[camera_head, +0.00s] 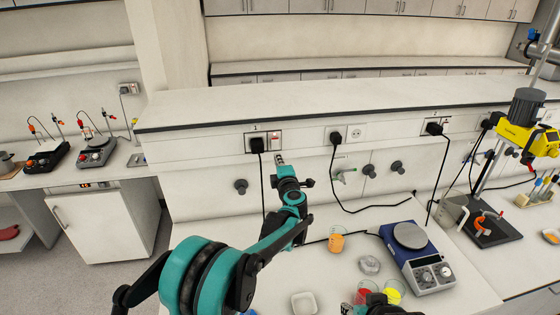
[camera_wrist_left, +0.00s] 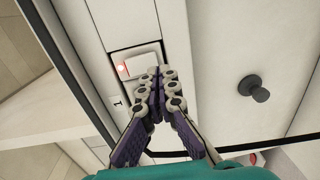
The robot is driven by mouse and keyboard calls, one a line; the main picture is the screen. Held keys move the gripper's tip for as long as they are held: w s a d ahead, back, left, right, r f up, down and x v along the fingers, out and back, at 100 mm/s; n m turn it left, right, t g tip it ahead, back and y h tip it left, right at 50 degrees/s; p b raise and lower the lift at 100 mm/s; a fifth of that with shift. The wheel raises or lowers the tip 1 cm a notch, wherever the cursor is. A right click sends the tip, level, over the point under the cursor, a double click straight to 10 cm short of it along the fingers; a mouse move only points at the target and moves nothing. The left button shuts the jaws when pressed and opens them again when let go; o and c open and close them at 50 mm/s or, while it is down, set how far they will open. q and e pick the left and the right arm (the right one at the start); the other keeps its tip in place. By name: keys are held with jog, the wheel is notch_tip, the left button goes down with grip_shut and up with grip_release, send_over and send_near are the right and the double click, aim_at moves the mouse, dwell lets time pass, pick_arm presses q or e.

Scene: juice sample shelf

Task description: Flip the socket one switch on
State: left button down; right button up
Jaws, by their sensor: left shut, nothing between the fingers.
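Socket one (camera_head: 255,143) is on the wall below the ledge, with a black plug in it and a "1" label above. Its white rocker switch (camera_head: 274,139) is on the plate's right side. In the left wrist view the switch (camera_wrist_left: 140,64) has a small glowing red light at one end. My left gripper (camera_head: 281,159) is shut and empty, just below the switch in the head view. Its fingertips (camera_wrist_left: 160,74) overlap the switch's edge in the wrist view; I cannot tell whether they touch. Part of my right gripper (camera_head: 352,307) shows at the bottom edge, its jaws unclear.
More wall sockets (camera_head: 356,134) with black plugs and hanging cables run to the right. The bench holds a blue stirrer (camera_head: 425,268), an orange beaker (camera_head: 336,243) and a white dish (camera_head: 304,303).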

pick_arm(q)
jog(key=f+v, duration=0.2)
jog(key=v, duration=0.7)
jog(key=shift+s, duration=0.35)
pick_arm(e)
jog(key=shift+w+a+f, duration=0.1)
jog(key=shift+f, duration=0.25)
pick_arm(q)
jog(key=shift+s+r, duration=0.1)
